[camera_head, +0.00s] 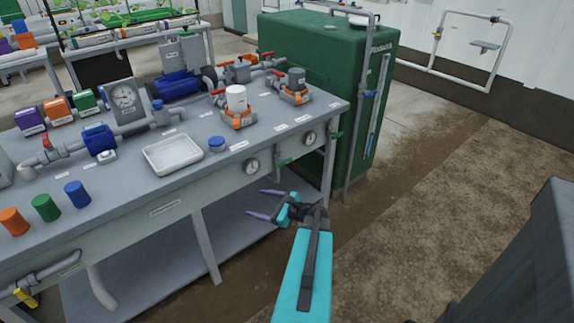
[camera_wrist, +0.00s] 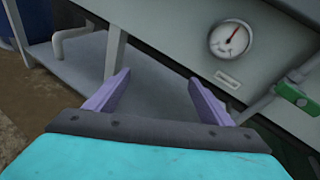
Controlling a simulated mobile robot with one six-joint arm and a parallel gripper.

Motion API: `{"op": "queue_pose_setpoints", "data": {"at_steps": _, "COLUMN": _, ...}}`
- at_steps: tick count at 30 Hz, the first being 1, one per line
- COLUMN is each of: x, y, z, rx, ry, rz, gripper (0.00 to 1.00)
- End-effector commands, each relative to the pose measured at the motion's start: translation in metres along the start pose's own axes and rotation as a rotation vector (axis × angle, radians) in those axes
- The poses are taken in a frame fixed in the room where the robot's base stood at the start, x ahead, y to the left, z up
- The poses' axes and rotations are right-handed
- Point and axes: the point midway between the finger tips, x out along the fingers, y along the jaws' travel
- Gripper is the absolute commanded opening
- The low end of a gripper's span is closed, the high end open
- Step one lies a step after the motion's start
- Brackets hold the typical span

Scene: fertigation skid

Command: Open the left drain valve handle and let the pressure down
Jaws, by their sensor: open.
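A green valve handle (camera_head: 284,162) sits on a grey pipe at the skid's front face, just right of a round white gauge (camera_head: 251,166). A green handle (camera_wrist: 292,93) also shows at the right edge of the wrist view, right of and below a gauge (camera_wrist: 230,39) with its needle pointing up and right. A second green handle (camera_head: 336,135) sits farther right, beside another gauge (camera_head: 309,138). My gripper (camera_head: 267,204) is open and empty, in front of and below the left handle, apart from it. In the wrist view nothing is between its fingers (camera_wrist: 158,78).
The grey skid top (camera_head: 120,190) carries a white tray (camera_head: 172,153), pumps and coloured caps. A lower shelf (camera_head: 180,265) and a skid leg (camera_head: 205,247) are left of my gripper. A green tank (camera_head: 310,75) stands behind. The floor (camera_head: 440,190) to the right is open.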

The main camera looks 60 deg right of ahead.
Motion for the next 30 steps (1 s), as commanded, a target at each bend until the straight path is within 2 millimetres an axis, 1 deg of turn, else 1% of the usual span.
{"op": "queue_pose_setpoints", "data": {"at_steps": 1, "x": -0.014, "y": -0.021, "z": -0.004, "rx": 0.032, "ry": -0.019, "rz": -0.051, "gripper": 0.75}}
{"op": "queue_pose_setpoints", "data": {"at_steps": 3, "x": -0.035, "y": -0.048, "z": -0.004, "rx": 0.079, "ry": -0.05, "rz": -0.118, "gripper": 0.75}}
{"op": "queue_pose_setpoints", "data": {"at_steps": 5, "x": -0.054, "y": -0.07, "z": -0.004, "rx": 0.119, "ry": -0.078, "rz": -0.174, "gripper": 0.75}}
{"op": "queue_pose_setpoints", "data": {"at_steps": 6, "x": -0.066, "y": -0.083, "z": -0.004, "rx": 0.144, "ry": -0.097, "rz": -0.209, "gripper": 0.75}}
{"op": "queue_pose_setpoints", "data": {"at_steps": 9, "x": -0.097, "y": -0.112, "z": -0.003, "rx": 0.197, "ry": -0.143, "rz": -0.287, "gripper": 0.75}}
{"op": "queue_pose_setpoints", "data": {"at_steps": 12, "x": -0.121, "y": -0.133, "z": -0.002, "rx": 0.236, "ry": -0.18, "rz": -0.344, "gripper": 0.75}}
{"op": "queue_pose_setpoints", "data": {"at_steps": 15, "x": -0.137, "y": -0.145, "z": -0.001, "rx": 0.259, "ry": -0.205, "rz": -0.378, "gripper": 0.75}}
{"op": "queue_pose_setpoints", "data": {"at_steps": 18, "x": -0.144, "y": -0.15, "z": 0.0, "rx": 0.27, "ry": -0.216, "rz": -0.392, "gripper": 0.75}}
{"op": "queue_pose_setpoints", "data": {"at_steps": 30, "x": -0.144, "y": -0.151, "z": 0.0, "rx": 0.271, "ry": -0.217, "rz": -0.393, "gripper": 0.75}}
